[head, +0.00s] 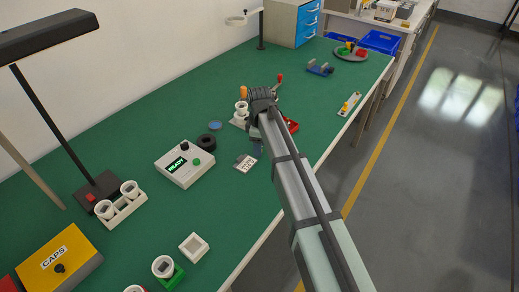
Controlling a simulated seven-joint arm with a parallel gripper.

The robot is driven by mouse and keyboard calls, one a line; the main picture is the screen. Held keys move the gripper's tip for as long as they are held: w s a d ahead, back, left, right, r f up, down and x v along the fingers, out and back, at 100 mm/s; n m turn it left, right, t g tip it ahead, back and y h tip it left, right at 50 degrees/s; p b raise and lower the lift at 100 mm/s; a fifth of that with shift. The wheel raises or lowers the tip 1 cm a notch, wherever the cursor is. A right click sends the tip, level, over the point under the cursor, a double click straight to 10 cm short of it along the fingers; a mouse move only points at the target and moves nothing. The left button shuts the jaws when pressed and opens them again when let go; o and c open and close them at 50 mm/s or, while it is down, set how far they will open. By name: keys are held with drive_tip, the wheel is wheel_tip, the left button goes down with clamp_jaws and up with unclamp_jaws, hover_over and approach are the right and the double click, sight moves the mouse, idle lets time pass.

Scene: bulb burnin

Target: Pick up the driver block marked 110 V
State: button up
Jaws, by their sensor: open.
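A small light block with dark markings (246,162) lies on the green bench, right of the tester; its marking is too small to read, so I cannot tell whether it is the 110 V driver block. My arm reaches in from the lower right and ends in a dark wrist over the bench. My gripper (258,147) is mostly hidden behind the arm; what shows of it is just above and right of the marked block, open, with nothing seen in it. I cannot tell its height over the bench.
A white tester reading READY (184,164) stands left of the block, with a black ring (206,141) behind it. A white square block (194,247) and a yellow CAPS box (60,259) are nearer. Bench between is clear.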

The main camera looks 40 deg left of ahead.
drive_tip(key=shift+f, duration=0.3)
drive_tip(key=shift+c, duration=0.5)
clamp_jaws()
